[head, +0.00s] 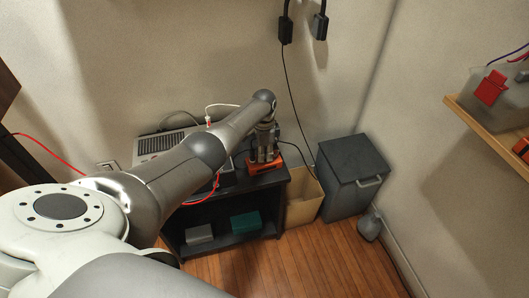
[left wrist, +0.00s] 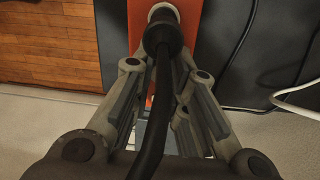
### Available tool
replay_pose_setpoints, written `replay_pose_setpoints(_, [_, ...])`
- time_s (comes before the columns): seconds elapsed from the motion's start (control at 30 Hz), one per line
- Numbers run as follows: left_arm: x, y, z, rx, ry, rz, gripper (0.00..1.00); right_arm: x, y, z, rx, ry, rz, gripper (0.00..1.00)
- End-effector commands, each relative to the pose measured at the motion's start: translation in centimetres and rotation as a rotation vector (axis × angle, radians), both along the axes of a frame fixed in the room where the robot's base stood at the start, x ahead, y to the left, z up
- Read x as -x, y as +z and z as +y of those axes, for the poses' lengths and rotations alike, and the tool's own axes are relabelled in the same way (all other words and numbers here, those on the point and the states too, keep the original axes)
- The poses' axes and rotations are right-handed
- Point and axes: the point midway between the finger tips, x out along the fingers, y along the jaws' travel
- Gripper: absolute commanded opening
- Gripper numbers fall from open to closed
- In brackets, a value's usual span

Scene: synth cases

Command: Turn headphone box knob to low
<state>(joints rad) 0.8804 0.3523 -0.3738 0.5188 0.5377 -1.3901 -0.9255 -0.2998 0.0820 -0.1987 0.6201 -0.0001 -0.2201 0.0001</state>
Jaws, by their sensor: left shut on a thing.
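The orange headphone box (head: 280,164) sits on top of the dark shelf unit (head: 238,187). In the left wrist view its orange face (left wrist: 190,20) shows behind a black plug (left wrist: 163,36), whose cable runs down across the middle of the picture. The plug stands at a pale round socket (left wrist: 163,12). My left gripper (head: 265,155) points down onto the box. It also shows in the left wrist view (left wrist: 160,115), its fingers on either side of the cable and closed on the box's knob. The knob and its setting are hidden by the fingers and cable. My right gripper is out of view.
A grey slatted device (head: 160,143) with cables stands left on the shelf top. A cardboard bin (head: 303,208) and a dark lidded bin (head: 352,172) stand to the right. Black adapters (head: 286,30) hang on the wall. A wooden wall shelf (head: 485,135) is at right. The floor in front is clear.

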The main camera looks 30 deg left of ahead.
Motion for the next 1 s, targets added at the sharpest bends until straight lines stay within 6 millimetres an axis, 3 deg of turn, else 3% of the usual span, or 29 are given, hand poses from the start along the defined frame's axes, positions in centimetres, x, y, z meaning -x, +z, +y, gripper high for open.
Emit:
replay_pose_setpoints(0.5, [0.0, 0.1, 0.0, 0.000, 0.408, 0.000, 0.00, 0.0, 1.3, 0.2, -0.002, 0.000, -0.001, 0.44])
replay_pose_setpoints(1.0, [0.0, 0.1, 0.0, 0.001, 0.555, -0.001, 0.00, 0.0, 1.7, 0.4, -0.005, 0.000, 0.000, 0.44])
